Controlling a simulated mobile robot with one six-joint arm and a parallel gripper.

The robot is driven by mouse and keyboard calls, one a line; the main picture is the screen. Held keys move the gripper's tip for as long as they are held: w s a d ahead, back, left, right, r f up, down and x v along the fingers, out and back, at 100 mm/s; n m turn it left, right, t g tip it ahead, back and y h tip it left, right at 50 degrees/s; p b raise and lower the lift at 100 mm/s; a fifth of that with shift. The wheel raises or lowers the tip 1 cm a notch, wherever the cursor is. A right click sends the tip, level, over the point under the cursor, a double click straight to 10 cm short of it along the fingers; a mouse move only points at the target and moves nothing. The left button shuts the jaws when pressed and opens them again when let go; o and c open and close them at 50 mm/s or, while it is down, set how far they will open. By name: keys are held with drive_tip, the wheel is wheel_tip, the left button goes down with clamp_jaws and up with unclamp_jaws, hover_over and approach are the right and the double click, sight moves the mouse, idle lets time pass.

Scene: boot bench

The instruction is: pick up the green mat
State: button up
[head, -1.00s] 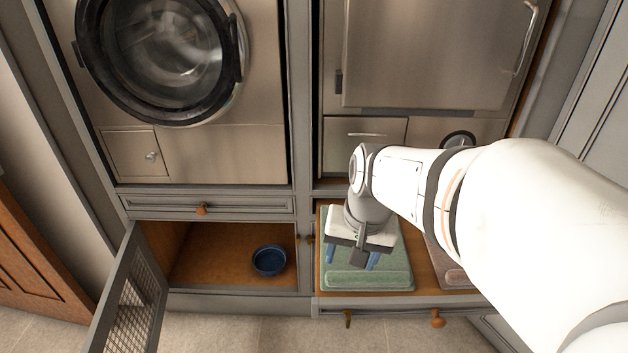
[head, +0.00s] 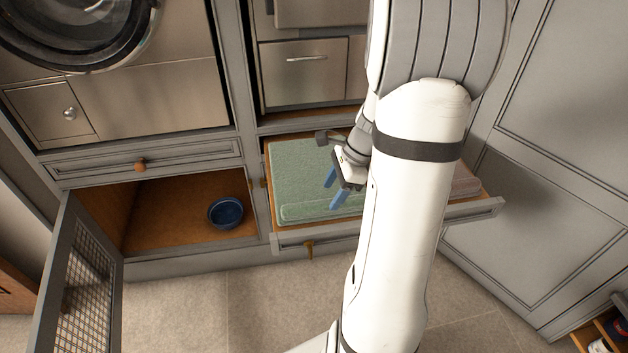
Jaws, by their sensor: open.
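The green mat (head: 302,178) lies flat in the left part of a pulled-out drawer (head: 335,230), with a raised roll or fold along its front edge. My gripper (head: 334,188) is over the right part of the mat, its two blue fingers apart and pointing down and left. Nothing is between the fingers. I cannot tell whether the fingertips touch the mat. My arm hides the mat's right side. A brownish-pink mat (head: 465,188) shows to the right of my arm in the same drawer.
Left of the drawer, an open cubby holds a blue bowl (head: 226,213). Its mesh door (head: 85,290) stands open at the lower left. Steel appliances are above. A low shelf (head: 605,335) with items is at the lower right. The floor in front is clear.

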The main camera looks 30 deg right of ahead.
sight(326, 201)
drive_tip(key=shift+x, duration=1.55)
drive_tip(key=shift+w, duration=0.15)
drive_tip(key=shift+c, duration=0.3)
clamp_jaws()
drive_tip(key=shift+r, duration=0.1)
